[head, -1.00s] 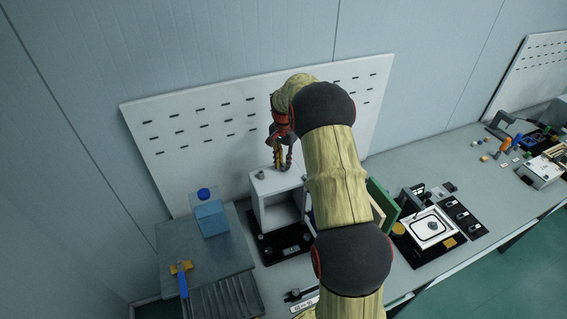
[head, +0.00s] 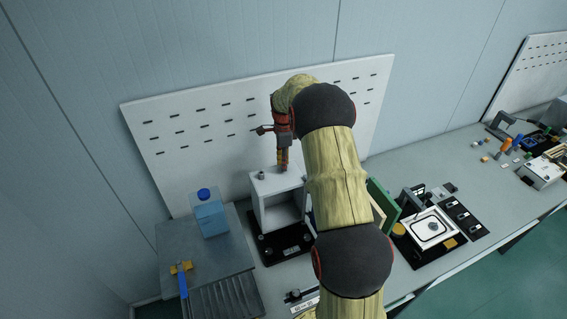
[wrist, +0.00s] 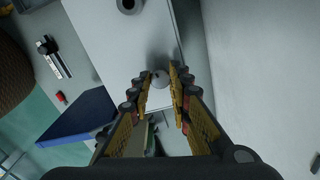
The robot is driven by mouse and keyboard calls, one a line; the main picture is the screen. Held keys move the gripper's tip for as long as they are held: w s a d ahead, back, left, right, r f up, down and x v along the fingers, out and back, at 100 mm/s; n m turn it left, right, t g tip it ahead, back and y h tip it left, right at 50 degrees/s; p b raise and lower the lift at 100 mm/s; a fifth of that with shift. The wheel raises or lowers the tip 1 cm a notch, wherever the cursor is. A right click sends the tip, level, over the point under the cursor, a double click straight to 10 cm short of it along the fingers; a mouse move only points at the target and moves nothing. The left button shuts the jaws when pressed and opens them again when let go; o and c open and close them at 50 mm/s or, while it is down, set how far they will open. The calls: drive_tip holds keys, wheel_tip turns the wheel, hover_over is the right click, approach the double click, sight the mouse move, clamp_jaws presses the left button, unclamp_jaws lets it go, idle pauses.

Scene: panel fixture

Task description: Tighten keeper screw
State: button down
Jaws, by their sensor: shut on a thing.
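A white box-shaped fixture (head: 257,193) with an open front stands on a black base on the bench. My gripper (head: 283,168) points down at the right part of its top. In the wrist view, my gripper (wrist: 160,74) is shut on a small round grey screw head (wrist: 158,82) on the white top. Its yellow-padded fingers stand on either side of the head. A second round grey knob (head: 261,175) stands on the left of the top, clear of my fingers. It also shows at the upper edge of the wrist view (wrist: 128,5). The gripped screw is hidden in the head view.
A blue bottle (head: 209,213) stands on a grey block to the left, near a blue-handled tool (head: 182,279). A white perforated board (head: 200,130) rises close behind the fixture. A green panel (head: 383,207) and a white device (head: 431,228) stand to the right.

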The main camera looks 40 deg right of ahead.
drive_tip(key=shift+w+r+m, duration=0.1)
drive_tip(key=shift+r+m, duration=0.05)
drive_tip(key=shift+m, duration=0.85)
drive_tip(key=c, duration=1.6)
unclamp_jaws()
drive_tip(key=shift+c, duration=0.2)
wheel_tip(320, 180, up, 12)
